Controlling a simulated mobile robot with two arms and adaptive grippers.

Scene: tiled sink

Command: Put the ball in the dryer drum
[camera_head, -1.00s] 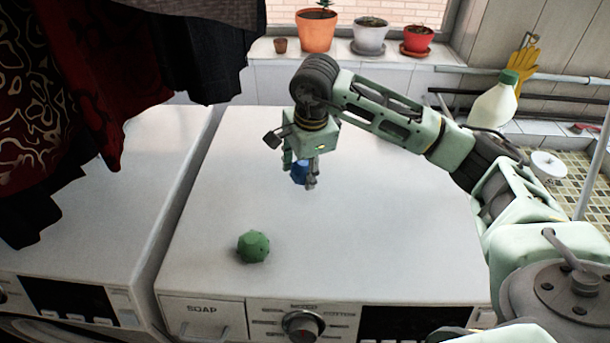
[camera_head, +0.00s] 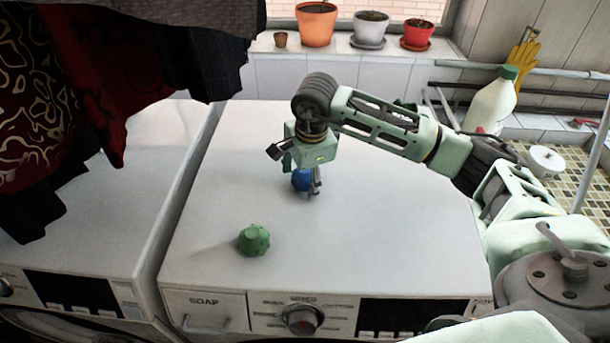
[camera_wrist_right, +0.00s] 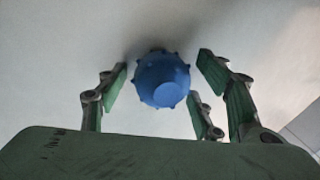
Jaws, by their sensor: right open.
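A blue ball (camera_head: 301,180) with small knobs sits on the white top of the right-hand machine (camera_head: 400,230). My right gripper (camera_head: 308,188) points down over it and partly hides it in the head view. In the right wrist view the blue ball (camera_wrist_right: 162,80) lies between the spread fingers of my right gripper (camera_wrist_right: 160,85), with gaps at both sides. A green knobbed ball (camera_head: 253,240) lies on the same top, nearer the front edge. My left gripper is out of view. No drum interior shows.
A second white machine (camera_head: 130,190) stands at the left, with dark and red clothes (camera_head: 110,80) hanging over it. Flower pots (camera_head: 316,25) line the sill at the back. A white bottle (camera_head: 492,103) stands at the right. The top around the green ball is clear.

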